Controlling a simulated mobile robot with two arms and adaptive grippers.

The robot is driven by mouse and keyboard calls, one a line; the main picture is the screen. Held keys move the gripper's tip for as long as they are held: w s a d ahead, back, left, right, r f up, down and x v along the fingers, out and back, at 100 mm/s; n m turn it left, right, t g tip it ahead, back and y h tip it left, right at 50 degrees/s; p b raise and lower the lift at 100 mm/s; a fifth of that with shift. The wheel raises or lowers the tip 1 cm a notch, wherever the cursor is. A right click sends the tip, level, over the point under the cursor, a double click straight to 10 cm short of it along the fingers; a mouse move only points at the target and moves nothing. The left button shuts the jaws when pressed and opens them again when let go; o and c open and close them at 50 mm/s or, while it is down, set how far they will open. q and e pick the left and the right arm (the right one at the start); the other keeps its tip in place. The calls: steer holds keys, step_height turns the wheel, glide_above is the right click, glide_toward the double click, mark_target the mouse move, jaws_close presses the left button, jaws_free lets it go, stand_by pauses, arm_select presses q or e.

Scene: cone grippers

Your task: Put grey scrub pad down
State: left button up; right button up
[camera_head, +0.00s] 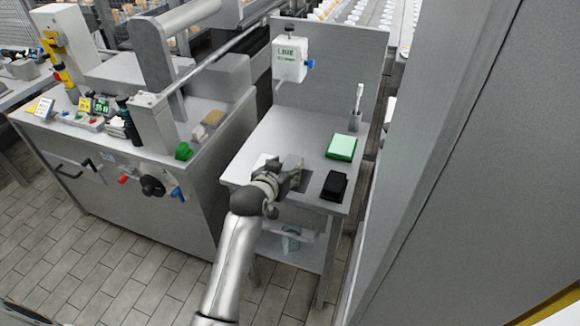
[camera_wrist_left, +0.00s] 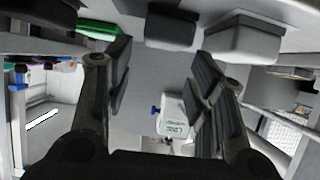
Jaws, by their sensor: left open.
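My left gripper (camera_head: 291,170) is over the near part of the grey side table (camera_head: 310,145). In the left wrist view its two dark fingers (camera_wrist_left: 166,80) stand wide apart with nothing held between them. The grey scrub pad seems to be the dark grey block (camera_wrist_left: 170,29) at the top middle of the wrist view, apart from both fingers. In the head view a grey patch (camera_head: 304,182) beside the fingertips looks like this pad on the tabletop, partly hidden by the gripper. My right gripper is not in view.
A green pad (camera_head: 341,147) and a black pad (camera_head: 333,186) lie to the right on the table. A white-and-grey block (camera_wrist_left: 243,38) lies beside the grey one. A dispenser (camera_head: 290,60) hangs on the back panel. A brush holder (camera_head: 355,118) stands at the back right.

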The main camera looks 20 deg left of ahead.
mark_target(291, 164)
arm_select(q)
steer(key=shift+w+f, duration=0.2)
steer(key=shift+w, duration=0.1)
steer(key=shift+w+a+f, duration=0.1)
steer(key=shift+w+f, duration=0.25)
steer(key=shift+w, duration=0.25)
steer(key=x, duration=0.3)
steer(key=shift+a+f, duration=0.1)
steer(key=shift+f, duration=0.05)
steer(key=shift+w+f, duration=0.2)
steer(key=shift+w, duration=0.1)
steer(key=c, duration=0.5)
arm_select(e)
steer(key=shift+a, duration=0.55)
arm_select(q)
steer(key=shift+r, duration=0.1)
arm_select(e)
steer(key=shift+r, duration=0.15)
